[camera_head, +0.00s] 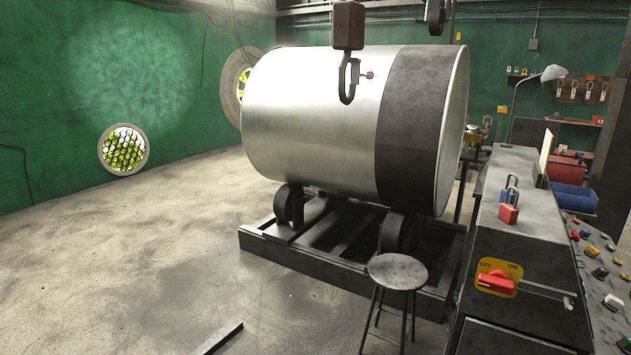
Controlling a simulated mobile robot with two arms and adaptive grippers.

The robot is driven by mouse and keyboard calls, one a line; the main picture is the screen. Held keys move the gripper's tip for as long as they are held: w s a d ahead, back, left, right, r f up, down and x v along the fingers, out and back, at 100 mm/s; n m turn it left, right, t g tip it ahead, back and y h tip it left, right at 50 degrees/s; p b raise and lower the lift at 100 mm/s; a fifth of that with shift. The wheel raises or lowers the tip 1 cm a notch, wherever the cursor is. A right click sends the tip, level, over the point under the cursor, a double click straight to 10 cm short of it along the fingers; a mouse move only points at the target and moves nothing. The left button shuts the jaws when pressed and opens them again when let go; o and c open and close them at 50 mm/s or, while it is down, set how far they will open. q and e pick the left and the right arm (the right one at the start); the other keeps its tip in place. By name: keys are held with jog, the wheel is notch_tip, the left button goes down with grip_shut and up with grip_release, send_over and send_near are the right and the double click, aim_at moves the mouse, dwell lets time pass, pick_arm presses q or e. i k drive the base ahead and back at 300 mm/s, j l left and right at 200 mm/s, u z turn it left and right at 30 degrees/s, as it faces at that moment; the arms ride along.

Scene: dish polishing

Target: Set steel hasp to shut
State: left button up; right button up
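A grey steel bar (545,288) sticks out to the right from the yellow OFF/ON plate (512,270) on the front of the dark cabinet; it looks like the steel hasp, standing out from the plate. I cannot tell for sure that it is the hasp. A red rotary handle (495,282) sits on the plate beside the bar. A red padlock (508,214) stands on the cabinet top, with a blue padlock (510,188) behind it. Neither of my grippers shows in the head view.
A large steel drum (310,120) rests on rollers in a dark frame. A round stool (397,270) stands left of the cabinet. A hoist hook (348,80) hangs before the drum. The left floor is mostly clear.

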aim_at(567, 298)
jog(key=z, duration=1.4)
